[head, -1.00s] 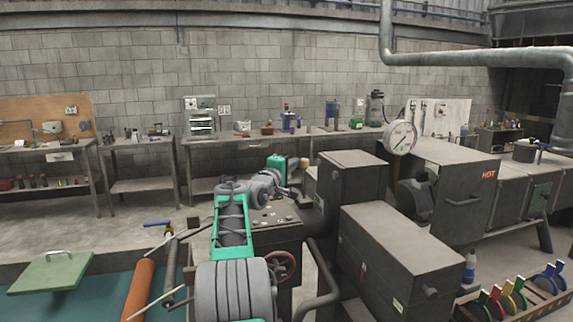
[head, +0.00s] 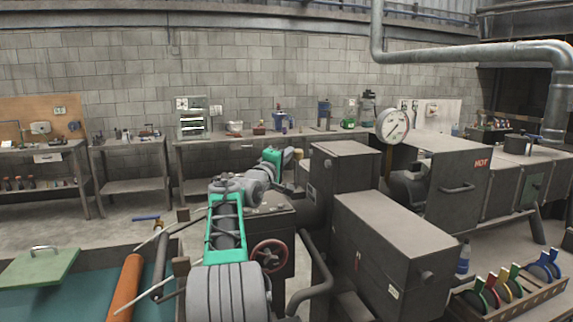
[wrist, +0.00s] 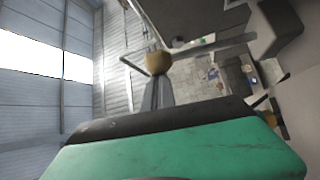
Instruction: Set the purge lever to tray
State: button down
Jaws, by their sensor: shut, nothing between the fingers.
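My gripper (wrist: 157,92) is shut and empty. Its grey fingers stick up past the green housing in the wrist view. A tan ball-shaped knob (wrist: 158,62) sits right at the fingertips there; I cannot tell whether they touch. Thin grey rods run near the knob, and I cannot tell which one carries it. It may be the purge lever's knob, but no label is readable. In the head view my green gripper housing (head: 271,157) is beyond the control panel, by a tan piece (head: 298,154). The fingertips are hard to make out there. No tray marking is legible.
Dark machine boxes (head: 395,245) stand right of my arm, with a round gauge (head: 392,125) behind. A red handwheel (head: 269,256) and a bent pipe (head: 318,275) are close by. An orange roller (head: 128,285) lies left. A bench (head: 240,140) runs along the wall.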

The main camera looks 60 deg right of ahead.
jog(key=s+a+b, duration=0.1)
jog(key=b, duration=0.1)
jog(key=s+a+f+m+b, duration=0.1)
jog(key=b, duration=0.1)
jog(key=shift+s+a+f+h, duration=0.1)
jog(key=shift+s+a+h, duration=0.05)
jog(key=shift+h, duration=0.25)
jog(key=shift+s+a+f+b, duration=0.2)
jog(key=shift+s+a+b, duration=0.4)
jog(key=shift+b, duration=0.2)
jog(key=shift+a+f, duration=0.2)
jog(key=shift+a, duration=0.15)
jog(key=a+b, duration=0.2)
jog(key=a, duration=1)
jog(key=shift+a+r, duration=0.1)
jog(key=shift+a, duration=0.15)
